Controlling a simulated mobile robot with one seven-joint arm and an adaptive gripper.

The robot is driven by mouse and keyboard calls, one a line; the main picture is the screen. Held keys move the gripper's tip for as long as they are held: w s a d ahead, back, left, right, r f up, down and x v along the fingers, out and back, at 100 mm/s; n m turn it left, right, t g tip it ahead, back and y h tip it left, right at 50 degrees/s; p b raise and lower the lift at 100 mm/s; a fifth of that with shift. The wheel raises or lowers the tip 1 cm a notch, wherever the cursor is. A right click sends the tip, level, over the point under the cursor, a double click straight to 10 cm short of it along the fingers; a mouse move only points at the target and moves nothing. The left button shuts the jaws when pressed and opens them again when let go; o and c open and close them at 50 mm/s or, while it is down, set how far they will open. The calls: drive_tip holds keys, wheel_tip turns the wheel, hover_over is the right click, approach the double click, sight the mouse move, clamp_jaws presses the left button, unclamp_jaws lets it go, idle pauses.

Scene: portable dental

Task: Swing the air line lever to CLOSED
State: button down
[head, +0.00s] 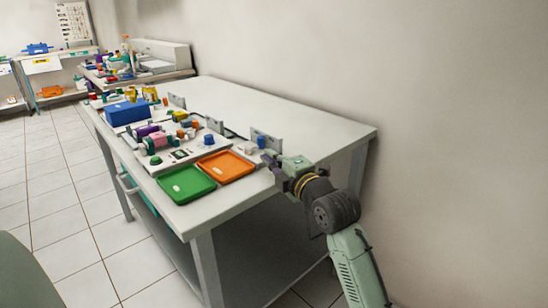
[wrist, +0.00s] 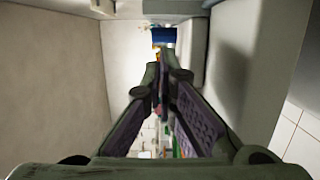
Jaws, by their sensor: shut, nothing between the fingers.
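My gripper (head: 268,157) is at the near right end of the white table (head: 310,123), low over its top, beside a small upright grey plate (head: 270,143). In the wrist view the two fingertips (wrist: 163,76) are together, with nothing held between them. A small blue part (head: 261,142) shows by the grey plate, just beyond the fingertips. I cannot make out which part is the air line lever, or its position; it may be hidden behind or near my gripper.
An orange tray (head: 226,166) and a green tray (head: 186,184) lie left of my gripper. Behind them are a white control box (head: 179,154), several coloured parts and a blue bin (head: 127,112). The wall (head: 430,110) runs behind the table. The table's back right is bare.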

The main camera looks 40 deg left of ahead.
drive_tip(key=s+b+v, duration=0.1)
drive_tip(key=b+v, duration=0.1)
drive_tip(key=v, duration=0.5)
drive_tip(key=m+t+h+p, duration=0.2)
drive_tip(key=t+p, duration=0.1)
drive_tip(key=p, duration=0.6)
approach(262, 143)
drive_tip(key=x, duration=0.7)
drive_tip(key=shift+f, duration=0.1)
